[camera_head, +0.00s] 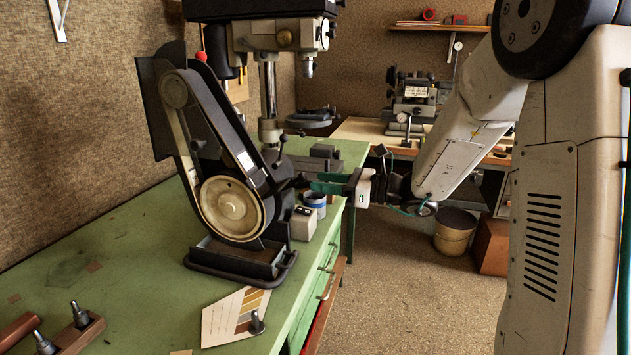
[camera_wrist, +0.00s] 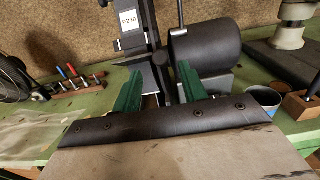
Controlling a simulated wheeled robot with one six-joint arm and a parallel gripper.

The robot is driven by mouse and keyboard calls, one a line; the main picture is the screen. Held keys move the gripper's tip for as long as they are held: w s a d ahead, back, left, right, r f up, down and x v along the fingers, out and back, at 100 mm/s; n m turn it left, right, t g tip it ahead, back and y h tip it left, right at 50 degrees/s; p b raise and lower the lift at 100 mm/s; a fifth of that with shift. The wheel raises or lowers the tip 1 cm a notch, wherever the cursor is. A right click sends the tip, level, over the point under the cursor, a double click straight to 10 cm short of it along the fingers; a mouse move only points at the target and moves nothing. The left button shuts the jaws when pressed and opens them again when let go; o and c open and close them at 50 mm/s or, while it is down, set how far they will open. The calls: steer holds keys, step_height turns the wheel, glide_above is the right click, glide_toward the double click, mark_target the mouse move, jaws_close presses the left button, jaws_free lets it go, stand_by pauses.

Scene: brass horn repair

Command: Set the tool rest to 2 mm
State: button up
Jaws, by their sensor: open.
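A belt grinder (camera_head: 228,210) with a pale wheel and a dark frame stands on the green bench. Its belt, labelled P240 (camera_wrist: 128,22), shows in the wrist view beside a dark motor cylinder (camera_wrist: 205,50). A small grey plate (camera_wrist: 147,78), apparently the tool rest, sits at the foot of the belt, partly hidden by my left finger. My gripper (camera_head: 312,184) reaches in from the right at the grinder's near side. Its green fingers (camera_wrist: 160,72) are apart with nothing clearly held between them. The gap between rest and belt is too small to read.
A colour chart card (camera_head: 225,318) and a wooden tool block (camera_head: 85,335) lie in front. The bench's middle left is mostly free.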

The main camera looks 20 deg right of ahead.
steer(key=shift+v, duration=2.05)
